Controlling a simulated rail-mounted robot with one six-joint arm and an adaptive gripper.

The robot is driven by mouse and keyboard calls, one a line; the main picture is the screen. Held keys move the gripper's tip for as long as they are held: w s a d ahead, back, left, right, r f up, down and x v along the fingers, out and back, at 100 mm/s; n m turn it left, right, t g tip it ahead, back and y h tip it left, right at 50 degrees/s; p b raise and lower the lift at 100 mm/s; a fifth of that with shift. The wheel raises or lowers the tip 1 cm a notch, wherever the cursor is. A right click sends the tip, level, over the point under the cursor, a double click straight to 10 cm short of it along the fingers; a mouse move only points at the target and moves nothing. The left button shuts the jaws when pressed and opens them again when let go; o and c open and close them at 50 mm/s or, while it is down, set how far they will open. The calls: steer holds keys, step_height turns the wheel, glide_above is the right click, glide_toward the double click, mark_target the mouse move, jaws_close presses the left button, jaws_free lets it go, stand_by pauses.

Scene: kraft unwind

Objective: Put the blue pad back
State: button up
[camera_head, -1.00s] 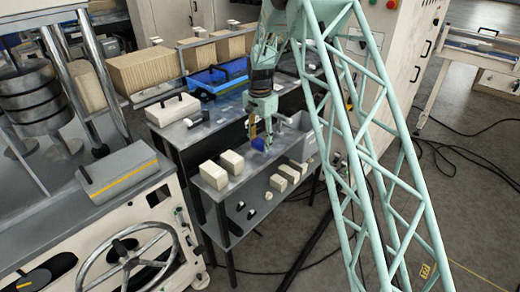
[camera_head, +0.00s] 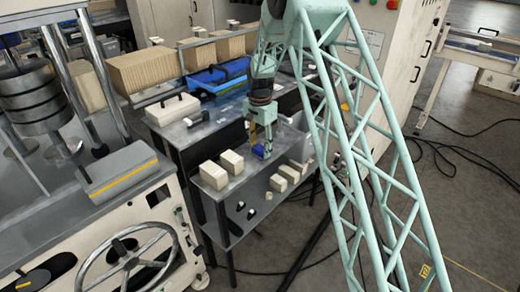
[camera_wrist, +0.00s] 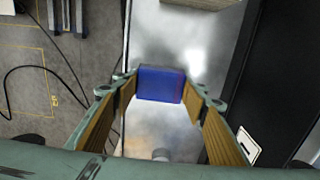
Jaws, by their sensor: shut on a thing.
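The blue pad (camera_wrist: 162,84) is a small blue block, seen between the fingertips of my gripper (camera_wrist: 160,88) in the wrist view. My gripper is shut on it, one finger on each side. In the head view the blue pad (camera_head: 262,151) shows low between the fingers of my gripper (camera_head: 262,148), over the metal shelf top (camera_head: 236,178). I cannot tell whether the pad touches that surface.
Two cream blocks (camera_head: 231,161) stand left of my gripper on the shelf top. A blue tray (camera_head: 214,80) and a cream box (camera_head: 172,108) lie behind on the table. More cream blocks (camera_head: 289,174) sit on the lower shelf to the right.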

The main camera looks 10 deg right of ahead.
mark_target(260, 148)
steer(key=shift+f, duration=0.15)
steer(key=o, duration=0.8)
steer(key=shift+r, duration=0.2)
step_height(260, 148, up, 12)
steer(key=shift+p, duration=0.4)
steer(key=shift+r, duration=0.15)
stand_by(0.5)
